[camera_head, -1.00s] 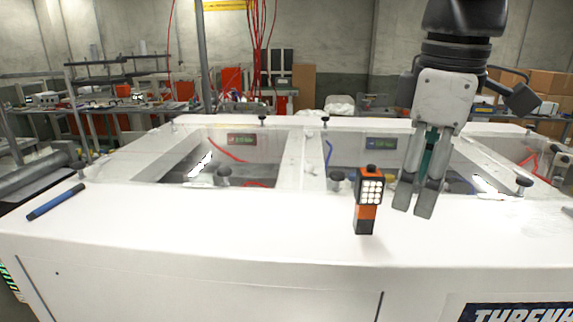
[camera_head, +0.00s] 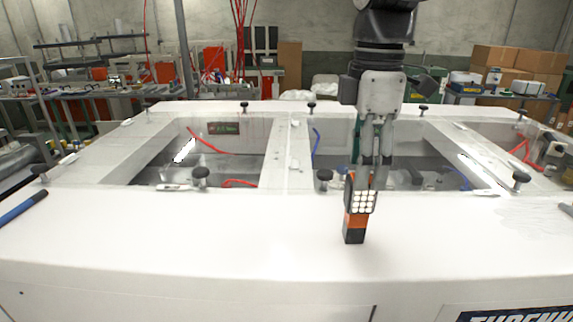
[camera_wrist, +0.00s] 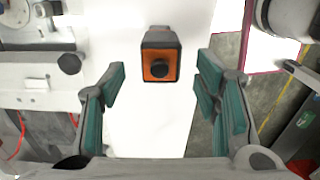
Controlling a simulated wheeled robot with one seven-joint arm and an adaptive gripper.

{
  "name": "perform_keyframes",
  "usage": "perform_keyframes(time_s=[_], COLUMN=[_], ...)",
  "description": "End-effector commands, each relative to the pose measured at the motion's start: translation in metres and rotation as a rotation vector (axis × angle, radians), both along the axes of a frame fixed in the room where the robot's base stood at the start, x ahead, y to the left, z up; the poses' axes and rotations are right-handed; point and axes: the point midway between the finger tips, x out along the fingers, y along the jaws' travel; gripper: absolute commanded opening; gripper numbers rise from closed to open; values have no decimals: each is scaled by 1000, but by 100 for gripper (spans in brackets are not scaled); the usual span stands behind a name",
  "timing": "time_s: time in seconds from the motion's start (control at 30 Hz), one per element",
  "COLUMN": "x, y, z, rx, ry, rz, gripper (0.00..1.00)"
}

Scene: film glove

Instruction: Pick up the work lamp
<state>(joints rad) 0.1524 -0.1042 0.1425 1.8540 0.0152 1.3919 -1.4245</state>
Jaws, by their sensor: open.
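The work lamp (camera_head: 356,220) is a small upright block, orange and black, with a grid of white LEDs near its top. It stands on the white top near its front edge. In the wrist view its orange top with a black knob (camera_wrist: 160,68) shows between and ahead of the fingers. My gripper (camera_head: 371,185) points down at the lamp, its fingers overlapping the lamp's upper part in the head view. The wrist view shows the gripper (camera_wrist: 160,105) open, with teal pads apart on both sides and clear of the lamp.
The white glove box top (camera_head: 200,240) has windows (camera_head: 200,150) and black knobs (camera_head: 201,176) behind the lamp. A blue pen-like rod (camera_head: 22,208) lies at the far left. The white surface left of the lamp is clear. Boxes (camera_head: 495,60) stand in the background.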

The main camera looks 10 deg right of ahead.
Motion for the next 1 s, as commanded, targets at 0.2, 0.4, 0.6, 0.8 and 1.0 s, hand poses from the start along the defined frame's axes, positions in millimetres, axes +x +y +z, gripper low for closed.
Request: perform_keyframes(time_s=[0.2,0.4,0.6,0.8,1.0], x=[-1,-1,0,0,0], y=[-1,-2,-2,-2,-2], z=[-14,-42,-59,-60,-59], rx=[0,0,0,0,0], ry=[2,3,1,-1,-1], rz=[-1,-1,-1,-1,-1], gripper=[57,57,57,57,16])
